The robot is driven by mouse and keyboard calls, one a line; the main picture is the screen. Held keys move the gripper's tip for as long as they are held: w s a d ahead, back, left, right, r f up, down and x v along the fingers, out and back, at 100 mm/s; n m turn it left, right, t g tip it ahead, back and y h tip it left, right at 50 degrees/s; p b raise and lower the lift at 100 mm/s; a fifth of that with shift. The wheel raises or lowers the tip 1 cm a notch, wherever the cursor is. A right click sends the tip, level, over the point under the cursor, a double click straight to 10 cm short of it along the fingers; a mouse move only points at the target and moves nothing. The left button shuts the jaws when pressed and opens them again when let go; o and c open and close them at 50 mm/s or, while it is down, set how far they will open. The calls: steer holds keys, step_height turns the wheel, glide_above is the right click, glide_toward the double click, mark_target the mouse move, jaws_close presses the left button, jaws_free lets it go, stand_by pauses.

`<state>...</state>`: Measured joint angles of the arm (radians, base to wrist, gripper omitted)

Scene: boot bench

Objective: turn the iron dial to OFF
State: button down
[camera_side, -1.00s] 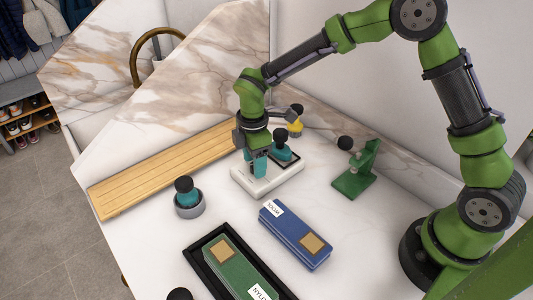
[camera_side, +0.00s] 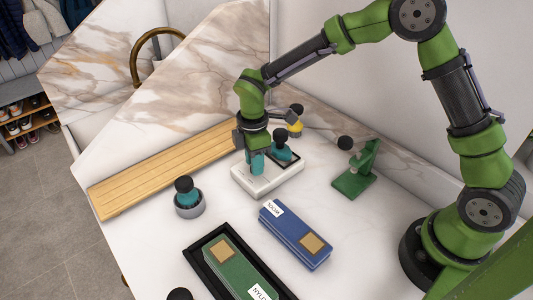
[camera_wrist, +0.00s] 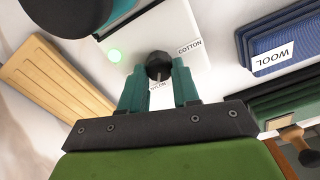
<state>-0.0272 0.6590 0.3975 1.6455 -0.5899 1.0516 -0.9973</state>
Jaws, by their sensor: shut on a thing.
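The iron's white base (camera_side: 282,180) stands at mid-bench, with the teal and black iron (camera_side: 282,151) on its far right part. My gripper (camera_side: 257,166) points down at the base's left end. In the wrist view, the dark round dial (camera_wrist: 158,66) is between the tips of my teal fingers (camera_wrist: 159,80), which are shut on it. I see no OFF mark, and the pointer's direction cannot be told.
A blue WOOL block (camera_side: 295,236) and a green NYLON block (camera_side: 236,268) in a black tray (camera_side: 193,258) lie in front. A wooden board (camera_side: 150,178) is behind left. A teal-and-black knobbed piece in a grey cup (camera_side: 190,208) and a green stand (camera_side: 355,180) flank the base.

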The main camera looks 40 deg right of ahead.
steer(key=m, duration=0.5)
steer(key=shift+w+m, duration=0.1)
steer(key=shift+m, duration=0.2)
steer(key=m, duration=0.5)
steer(key=shift+d+m, duration=0.1)
steer(key=shift+m, duration=0.2)
stand_by(0.3)
steer(key=c, duration=0.8)
jaws_free()
steer(key=shift+r, duration=0.15)
step_height(320, 180, up, 17)
steer(key=shift+f, duration=0.15)
steer(key=s+d+r+m+t, duration=0.1)
steer(key=s+d+m+t, duration=0.1)
steer(key=s, duration=0.4)
steer(key=s+d+r+m+t+y, duration=0.1)
steer(key=s+d+m+t, duration=0.1)
steer(key=s+d, duration=0.3)
steer(key=s+d+r+m+t+y, duration=0.1)
steer(key=s+d+m+t, duration=0.2)
steer(key=s, duration=0.6)
steer(key=shift+s+d, duration=0.15)
steer(key=shift+d, duration=0.25)
